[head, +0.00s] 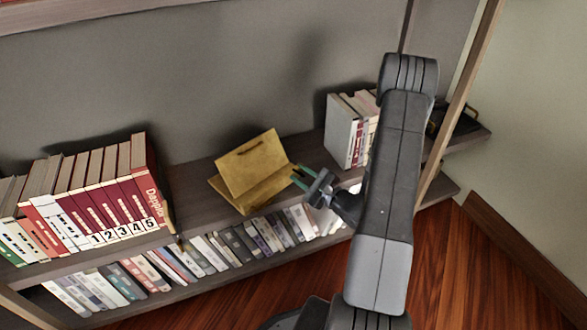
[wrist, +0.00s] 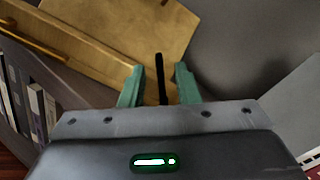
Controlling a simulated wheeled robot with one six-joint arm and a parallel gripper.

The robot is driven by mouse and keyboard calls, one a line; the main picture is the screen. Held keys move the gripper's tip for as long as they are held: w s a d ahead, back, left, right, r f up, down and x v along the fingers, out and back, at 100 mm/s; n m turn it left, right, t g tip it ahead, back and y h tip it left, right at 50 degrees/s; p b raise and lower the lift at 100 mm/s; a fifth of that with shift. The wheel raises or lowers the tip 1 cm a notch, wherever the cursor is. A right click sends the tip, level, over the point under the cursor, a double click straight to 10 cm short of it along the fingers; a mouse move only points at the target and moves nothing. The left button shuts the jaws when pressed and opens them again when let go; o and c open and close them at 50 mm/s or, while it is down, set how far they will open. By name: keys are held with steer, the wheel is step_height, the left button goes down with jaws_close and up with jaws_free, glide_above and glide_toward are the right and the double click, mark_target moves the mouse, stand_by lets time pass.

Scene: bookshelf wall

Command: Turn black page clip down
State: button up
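A wooden book stand (head: 252,165) with a tilted back board and a lower ledge sits on the upper shelf; its boards also fill the upper left of the wrist view (wrist: 125,25). The black page clip (wrist: 160,75) is a thin upright bar in the wrist view, against the wooden board. My gripper (head: 299,178) is at the right end of the stand in the head view. In the wrist view its green fingers (wrist: 160,87) are apart, one on each side of the clip, with visible gaps. I cannot make out this clip in the head view.
Numbered red books (head: 110,205) stand left of the book stand, and pale books (head: 348,130) stand to its right, behind my arm. A lower shelf holds a row of books (head: 240,240). The grey wall is close behind the stand.

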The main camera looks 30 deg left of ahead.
steer(key=p+v, duration=0.1)
steer(key=v, duration=0.8)
steer(key=shift+d, duration=0.35)
steer(key=shift+c, duration=0.2)
